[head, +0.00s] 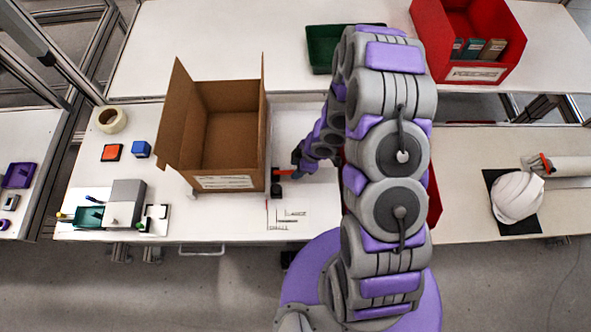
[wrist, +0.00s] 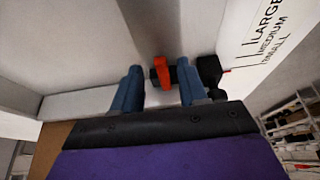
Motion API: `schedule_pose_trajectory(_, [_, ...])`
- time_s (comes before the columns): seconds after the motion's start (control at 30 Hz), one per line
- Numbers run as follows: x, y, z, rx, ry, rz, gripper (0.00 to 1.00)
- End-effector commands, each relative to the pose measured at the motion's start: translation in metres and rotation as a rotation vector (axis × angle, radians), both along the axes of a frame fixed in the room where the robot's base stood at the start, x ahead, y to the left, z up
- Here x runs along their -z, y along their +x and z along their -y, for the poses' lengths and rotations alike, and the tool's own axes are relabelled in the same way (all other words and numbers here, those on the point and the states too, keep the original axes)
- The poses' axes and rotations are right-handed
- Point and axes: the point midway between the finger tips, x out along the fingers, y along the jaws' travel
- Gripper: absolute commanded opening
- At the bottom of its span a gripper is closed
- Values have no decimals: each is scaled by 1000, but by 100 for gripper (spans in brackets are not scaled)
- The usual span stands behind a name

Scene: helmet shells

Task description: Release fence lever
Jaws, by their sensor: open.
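The fence lever is a small orange-red handle (head: 283,172) by a black block, just right of the cardboard box on the white bench. In the wrist view the orange lever (wrist: 161,73) lies between the two blue fingertips of my gripper (wrist: 158,84), nearer the right one. The fingers are spread apart and not closed on it. A black clamp body (wrist: 209,70) joins the lever on its right. In the head view my gripper (head: 297,164) is at the lever, partly hidden by my arm. I cannot tell whether a finger touches the lever.
An open cardboard box (head: 232,135) stands to the left. Printed size marks, LARGE, MEDIUM and SMALL (wrist: 268,35), are on the bench. A white helmet shell (head: 517,197) lies on a black mat at the right. Red (head: 488,75) and green bins stand behind.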

Motion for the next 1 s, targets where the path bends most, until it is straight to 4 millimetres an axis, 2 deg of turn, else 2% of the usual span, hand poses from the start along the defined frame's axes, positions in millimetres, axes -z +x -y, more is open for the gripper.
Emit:
schedule_pose_trajectory(0.13, [9, 0, -5, 0, 0, 0, 43])
schedule_pose_trajectory(0.43, [10, 0, -5, 0, -1, 0, 43])
schedule_pose_trajectory(0.87, [10, 1, -5, 0, -1, 1, 2])
schedule_pose_trajectory(1.0, [10, 1, -5, 0, 0, 1, 0])
